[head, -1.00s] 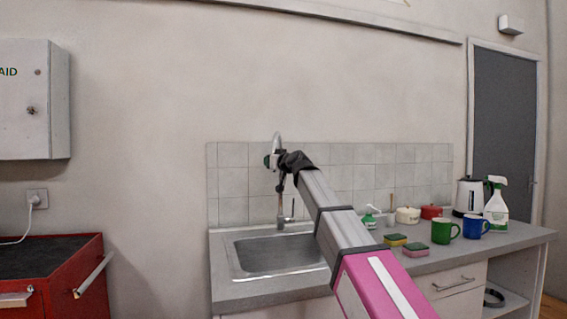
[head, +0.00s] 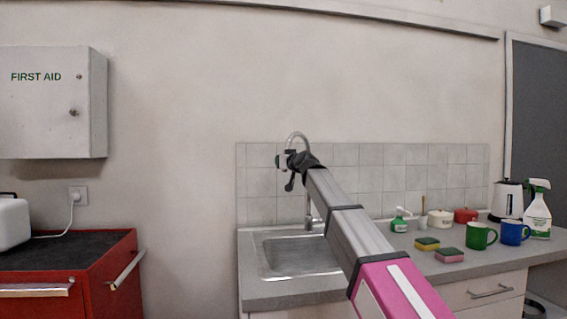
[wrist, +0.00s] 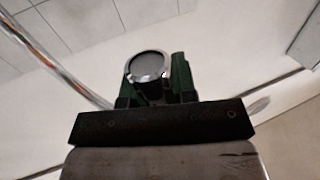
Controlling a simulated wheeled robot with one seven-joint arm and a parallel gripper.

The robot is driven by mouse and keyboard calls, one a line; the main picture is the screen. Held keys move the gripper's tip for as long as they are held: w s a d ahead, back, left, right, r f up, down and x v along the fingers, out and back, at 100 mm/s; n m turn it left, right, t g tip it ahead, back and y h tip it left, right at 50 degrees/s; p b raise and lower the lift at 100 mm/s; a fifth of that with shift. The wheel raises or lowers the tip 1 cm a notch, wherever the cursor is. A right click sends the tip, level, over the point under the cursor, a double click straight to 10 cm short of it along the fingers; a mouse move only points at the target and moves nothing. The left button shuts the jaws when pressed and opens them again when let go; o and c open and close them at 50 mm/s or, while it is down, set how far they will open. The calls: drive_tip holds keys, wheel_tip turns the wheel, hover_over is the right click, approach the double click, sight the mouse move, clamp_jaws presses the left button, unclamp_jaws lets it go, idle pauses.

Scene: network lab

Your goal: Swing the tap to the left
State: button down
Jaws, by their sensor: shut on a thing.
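The chrome tap (head: 297,135) stands behind the sink (head: 262,274), its curved neck arching over toward the left. My gripper (head: 283,161) is at the spout's outer end, with my arm reaching up from the lower right and hiding part of the tap. In the wrist view the round spout end (wrist: 149,66) sits between the green fingers of my gripper (wrist: 153,84), which is shut on it.
Sponges (head: 427,244), a green mug (head: 480,236), a blue mug (head: 514,233) and a spray bottle (head: 538,212) stand on the counter to the right. A red cabinet (head: 110,262) is at the left. The tiled wall (head: 370,178) is close behind the tap.

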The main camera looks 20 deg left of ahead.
drive_tip(key=shift+w+d+r, duration=0.1)
drive_tip(key=shift+w, duration=0.2)
drive_tip(key=c, duration=1)
unclamp_jaws()
drive_tip(key=shift+w, duration=0.1)
drive_tip(key=shift+o, duration=0.2)
drive_tip(key=shift+s+d, duration=0.1)
drive_tip(key=shift+s, duration=0.15)
drive_tip(key=v, duration=1)
drive_tip(key=shift+d, duration=0.2)
drive_tip(key=shift+s, duration=0.15)
